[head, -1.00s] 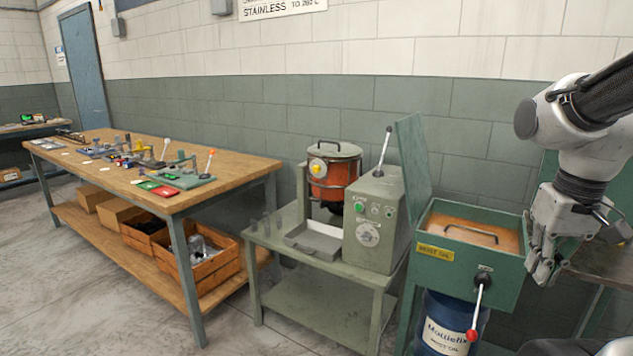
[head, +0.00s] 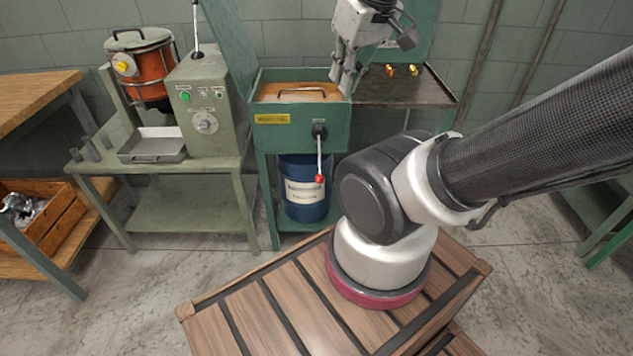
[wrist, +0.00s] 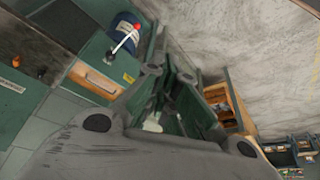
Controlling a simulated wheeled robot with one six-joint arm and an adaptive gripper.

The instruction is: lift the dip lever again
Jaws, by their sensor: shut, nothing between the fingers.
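The dip lever (head: 319,158) is a thin metal rod with a red knob on the front of the green oil tank (head: 270,135). It hangs down from a dark pivot. In the wrist view the lever (wrist: 124,40) shows near the top, in front of the blue drum. My gripper (head: 343,88) points down at the tank's right rim, above and to the right of the lever and apart from it. Its fingers look closed, with nothing between them. Part of the tank's opening shows, with a dark handle over brown contents.
A blue drum (head: 304,190) stands under the tank. A machine with an orange pot (head: 150,75) and a grey tray (head: 152,146) stands to the left. A dark bench (head: 420,92) with small brass parts is to the right.

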